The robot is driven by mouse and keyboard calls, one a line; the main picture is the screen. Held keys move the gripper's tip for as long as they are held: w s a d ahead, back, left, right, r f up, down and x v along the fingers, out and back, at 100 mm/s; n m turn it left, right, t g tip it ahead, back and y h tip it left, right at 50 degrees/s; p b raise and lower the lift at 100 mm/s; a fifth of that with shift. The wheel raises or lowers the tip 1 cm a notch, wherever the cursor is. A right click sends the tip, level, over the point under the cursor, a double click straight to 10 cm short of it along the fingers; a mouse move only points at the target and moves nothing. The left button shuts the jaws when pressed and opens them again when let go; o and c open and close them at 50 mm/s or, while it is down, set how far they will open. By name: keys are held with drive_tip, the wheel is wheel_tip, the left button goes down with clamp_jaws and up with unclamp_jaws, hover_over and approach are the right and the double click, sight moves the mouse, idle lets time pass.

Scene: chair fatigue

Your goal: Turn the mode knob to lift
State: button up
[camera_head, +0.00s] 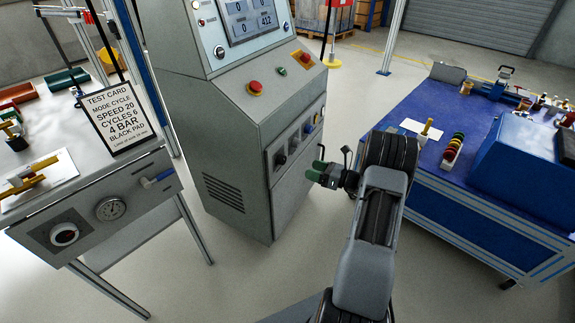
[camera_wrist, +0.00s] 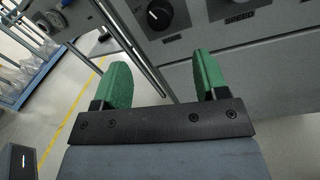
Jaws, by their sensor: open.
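The grey control console (camera_head: 235,150) stands left of centre in the head view, with a row of small controls on its front panel. A dark round knob (camera_head: 280,158) sits at the left end of that row. The wrist view shows a black knob (camera_wrist: 158,15) with a white pointer at the top, beyond my fingers.
Red buttons (camera_head: 255,87) sit on the console's sloped top. A test card (camera_head: 115,118) reading "mode cycle" stands on the left bench, beside a gauge (camera_head: 110,209). A blue workbench (camera_head: 425,155) with parts stands at the right. Floor between is clear.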

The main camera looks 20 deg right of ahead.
sight(285, 161)
drive_tip(key=b+x, duration=0.2)
drive_tip(key=x, duration=0.8)
drive_tip(key=shift+w+a, duration=0.25)
drive_tip(key=shift+w, duration=0.1)
drive_tip(key=c, duration=0.9)
